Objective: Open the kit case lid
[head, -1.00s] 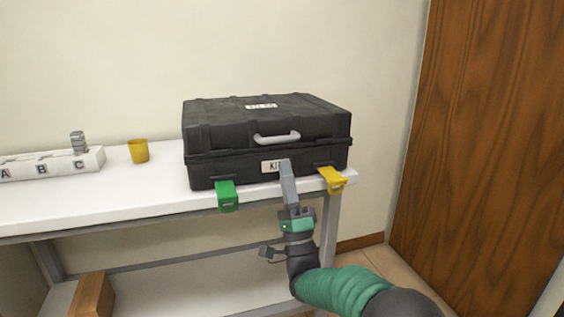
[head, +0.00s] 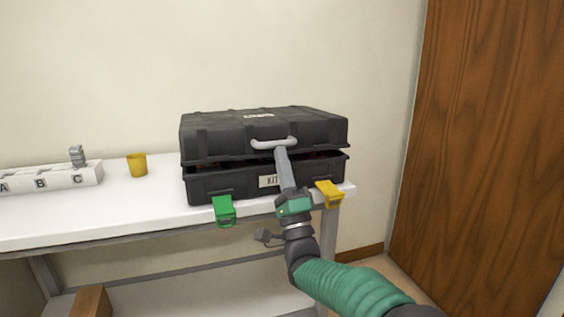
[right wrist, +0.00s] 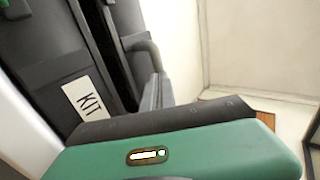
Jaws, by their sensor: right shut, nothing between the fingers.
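The black kit case (head: 215,185) stands on the white table, with a "KIT" label on its front. Its lid (head: 220,135) is raised a little at the front, and a dark gap shows between lid and base. My right gripper (head: 281,150) is shut, its fingertips up at the grey lid handle (head: 273,142), seemingly against its underside. In the right wrist view the handle (right wrist: 143,58) is beside the fingers and the KIT label (right wrist: 88,105) is at the left. The green latch (head: 224,210) and the yellow latch (head: 329,193) hang down at the case front. My left gripper is not in view.
A brown box (head: 91,301) is on the lower shelf. A wooden door (head: 480,150) is at the right.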

